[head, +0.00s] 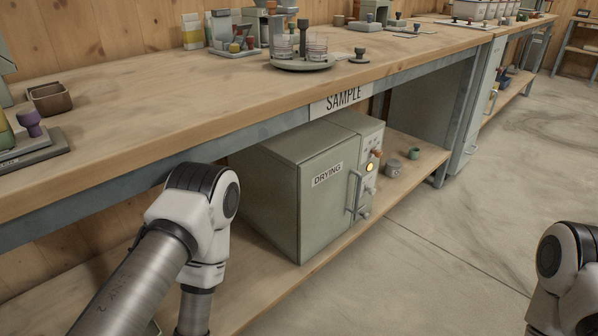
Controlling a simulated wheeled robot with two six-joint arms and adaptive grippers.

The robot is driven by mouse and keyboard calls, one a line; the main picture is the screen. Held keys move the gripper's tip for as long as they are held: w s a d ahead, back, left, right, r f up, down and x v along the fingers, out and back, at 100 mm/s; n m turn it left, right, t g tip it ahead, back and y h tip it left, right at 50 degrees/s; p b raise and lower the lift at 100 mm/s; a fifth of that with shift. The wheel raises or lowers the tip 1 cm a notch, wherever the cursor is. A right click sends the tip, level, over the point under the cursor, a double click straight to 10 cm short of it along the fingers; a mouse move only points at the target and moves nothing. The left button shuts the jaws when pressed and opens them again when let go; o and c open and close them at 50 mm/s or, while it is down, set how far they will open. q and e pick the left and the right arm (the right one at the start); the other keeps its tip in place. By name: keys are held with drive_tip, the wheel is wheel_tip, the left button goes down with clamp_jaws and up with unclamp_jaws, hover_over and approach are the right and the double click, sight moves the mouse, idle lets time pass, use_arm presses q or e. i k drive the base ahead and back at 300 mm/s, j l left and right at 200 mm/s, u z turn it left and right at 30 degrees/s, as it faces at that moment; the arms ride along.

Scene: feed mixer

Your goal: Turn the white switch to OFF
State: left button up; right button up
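A grey-green cabinet labelled DRYING (327,175) stands on the lower shelf under the bench. Its narrow control panel (376,140) is on the right of its front. The panel carries an orange knob (377,153), a lit yellow lamp (370,167), a small pale part below the lamp that may be the white switch (371,190), and a grey knob (364,214). The switch's setting is too small to read. My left arm shows in front of the bench, left of the cabinet, and my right arm shows at the lower right edge. Both grippers are out of the picture.
The wooden bench top (150,110) overhangs the cabinet, with a SAMPLE sign (342,99) on its edge. A door handle (354,193) sticks out beside the panel. Small grey pots (393,168) stand right of the cabinet. The concrete floor (430,270) in front is clear.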

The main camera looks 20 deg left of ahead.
sight(372, 192)
drive_tip(key=i+l+u, duration=0.15)
drive_tip(key=u, duration=0.2)
drive_tip(key=i+l+u, duration=0.1)
drive_tip(key=l+u, duration=0.25)
drive_tip(key=i+l+u, duration=0.1)
drive_tip(key=l+u, duration=0.25)
